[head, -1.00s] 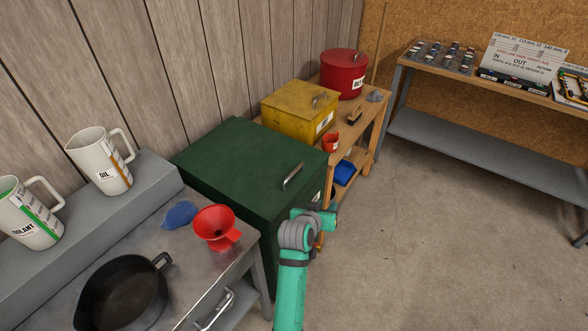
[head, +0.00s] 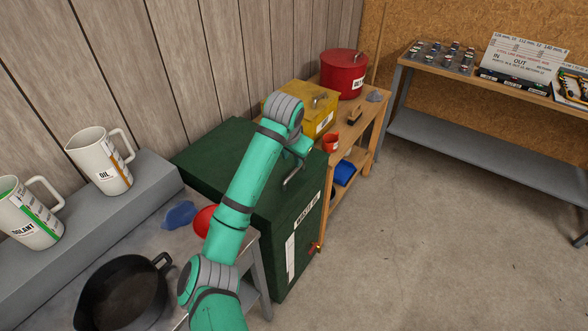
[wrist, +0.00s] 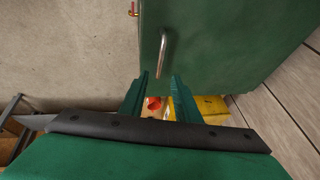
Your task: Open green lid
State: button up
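The green lid (head: 215,150) lies flat and closed on the dark green box (head: 292,225). Its metal bar handle (head: 292,180) is near the lid's front right edge. The handle also shows in the wrist view (wrist: 163,55), upright in the picture on the green surface. My gripper (wrist: 161,74) is open and empty there, its two green fingers on either side of the handle's lower end. I cannot tell whether they touch it.
A yellow box (head: 290,98), a red cup (head: 331,142) and a red canister (head: 344,75) stand behind on a wooden bench. A red funnel (head: 203,220), blue cloth (head: 180,214) and black pan (head: 122,292) are at the left. The floor (head: 430,240) at right is clear.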

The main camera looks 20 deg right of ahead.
aim_at(294, 171)
jog(key=x, duration=1)
jog(key=shift+w+f, duration=0.15)
jog(key=shift+f, duration=0.1)
grip_shut()
